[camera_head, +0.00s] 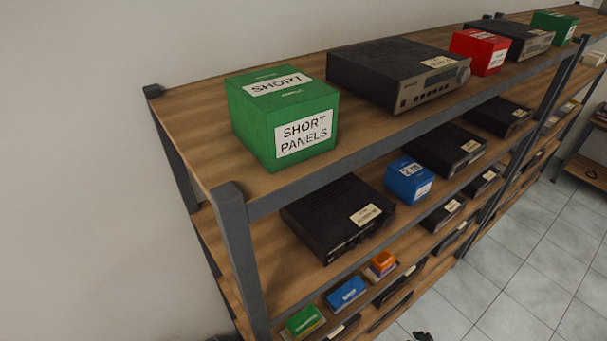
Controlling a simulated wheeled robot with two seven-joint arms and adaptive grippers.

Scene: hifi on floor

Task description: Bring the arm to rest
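Neither of my arms shows clearly in the head view. A small dark shape (424,336) at the bottom edge, over the floor tiles, may be the tip of my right gripper. Too little of it shows to tell open from shut. I cannot make out my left gripper anywhere.
A wooden shelf unit (190,125) with grey posts fills the middle. On top are a green "SHORT PANELS" box (254,120), hi-fi units (375,72) and a red box (468,47). A blue box (400,182) sits lower. Tiled floor (530,262) at right looks clear.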

